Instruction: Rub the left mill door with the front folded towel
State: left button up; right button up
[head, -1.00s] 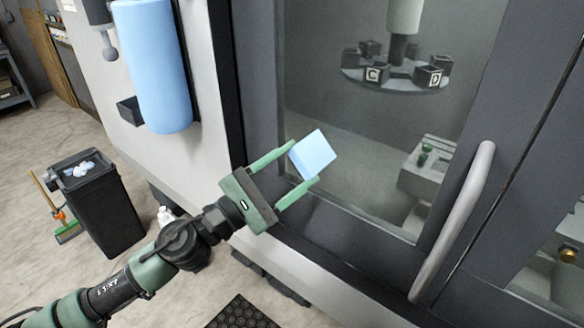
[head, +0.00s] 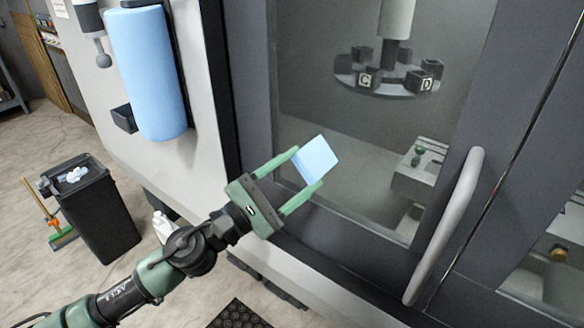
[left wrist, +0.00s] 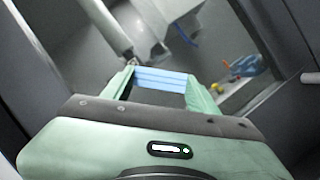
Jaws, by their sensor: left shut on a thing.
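The light-blue folded towel (head: 317,160) is held between the fingers of my left gripper (head: 308,172). In the left wrist view the towel (left wrist: 161,78) shows as blue layered folds between the green fingertips. The left mill door (head: 310,115) is a grey frame with a large clear pane and a pale vertical handle (head: 444,225) on its right. The towel is in front of the lower left part of the pane. Whether it touches the pane cannot be told. My right gripper is not in view.
A blue roll (head: 148,75) hangs on the machine's pale side panel. A black bin (head: 98,215) and a broom (head: 50,218) stand on the floor at left. Behind the pane are a tool carousel (head: 390,82) with lettered blocks and a vise (head: 418,170).

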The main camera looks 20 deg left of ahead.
pick_arm(q)
jog(key=shift+s+d+r+p, duration=0.1)
jog(key=shift+s+d+p, duration=0.2)
jog(key=shift+d, duration=0.35)
jog(key=shift+s+d+p, duration=0.25)
jog(key=shift+d+p, duration=0.05)
jog(key=shift+d, duration=0.35)
jog(key=shift+w+d, duration=0.1)
jog(key=shift+w+a+b, duration=0.3)
jog(key=shift+a+b, duration=0.2)
jog(key=shift+a, duration=0.2)
jog(key=shift+w+a+b, duration=0.25)
jog(key=shift+a+b, duration=0.25)
jog(key=shift+a, duration=0.15)
jog(key=shift+w+a, duration=0.2)
jog(key=shift+a, duration=0.4)
jog(key=s+b, duration=0.1)
jog(key=s+a+b, duration=0.1)
jog(key=s, duration=0.1)
jog(key=s+a+b, duration=0.1)
jog(key=s, duration=0.1)
jog(key=shift+s, duration=0.2)
